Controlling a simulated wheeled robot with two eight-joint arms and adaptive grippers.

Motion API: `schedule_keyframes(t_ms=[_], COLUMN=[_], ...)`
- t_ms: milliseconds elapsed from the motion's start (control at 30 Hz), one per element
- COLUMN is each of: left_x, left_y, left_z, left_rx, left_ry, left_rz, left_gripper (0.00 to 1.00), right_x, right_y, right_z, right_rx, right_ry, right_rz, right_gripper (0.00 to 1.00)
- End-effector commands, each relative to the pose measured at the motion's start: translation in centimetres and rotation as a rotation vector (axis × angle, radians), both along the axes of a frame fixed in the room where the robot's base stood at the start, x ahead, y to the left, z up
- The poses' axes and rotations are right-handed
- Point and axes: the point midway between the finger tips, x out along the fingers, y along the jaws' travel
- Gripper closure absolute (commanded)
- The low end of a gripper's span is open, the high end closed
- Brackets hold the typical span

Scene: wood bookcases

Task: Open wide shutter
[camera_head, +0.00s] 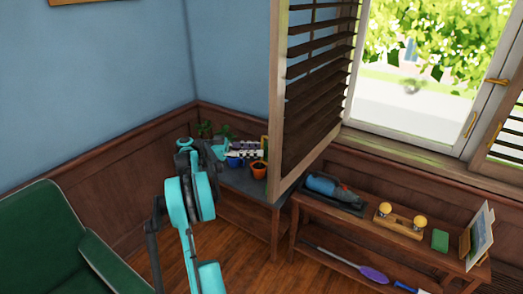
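The wide shutter (318,75) is a wood-framed panel with dark slats. It stands swung out from the window into the room, its near upright edge toward me. A second slatted shutter (509,130) shows partly at the right edge. My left gripper (258,150) is at the end of the teal arm, just left of the lower part of the wide shutter's near edge. Its fingers point right toward that edge. They are small here, and I cannot tell whether they are apart or touch the frame. My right gripper is out of view.
Potted plants (258,169) stand on a low corner shelf (238,180) below my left gripper. A wooden bench (350,215) under the window holds a handheld vacuum (333,190), a green block (440,240) and a picture frame (477,238). A green armchair (45,245) is at lower left.

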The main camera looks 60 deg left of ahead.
Motion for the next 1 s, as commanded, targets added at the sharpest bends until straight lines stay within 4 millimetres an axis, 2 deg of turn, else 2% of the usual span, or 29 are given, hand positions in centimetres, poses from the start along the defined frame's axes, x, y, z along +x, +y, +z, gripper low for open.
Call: schedule_keyframes(t_ms=[100, 300, 1000], left_x=[-1.9, -3.8, -4.1], left_y=[1.4, 2.8, 3.0], left_z=[0.0, 0.0, 0.0], left_rx=[0.0, 0.0, 0.0], left_ry=[0.0, 0.0, 0.0], left_rz=[0.003, 0.001, 0.0], left_gripper=[0.71, 0.71, 0.71], right_x=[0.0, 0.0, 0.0], right_y=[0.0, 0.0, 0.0], right_z=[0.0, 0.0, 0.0], right_rx=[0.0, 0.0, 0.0], right_ry=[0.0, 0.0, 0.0], right_rz=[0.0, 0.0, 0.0], right_gripper=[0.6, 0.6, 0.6])
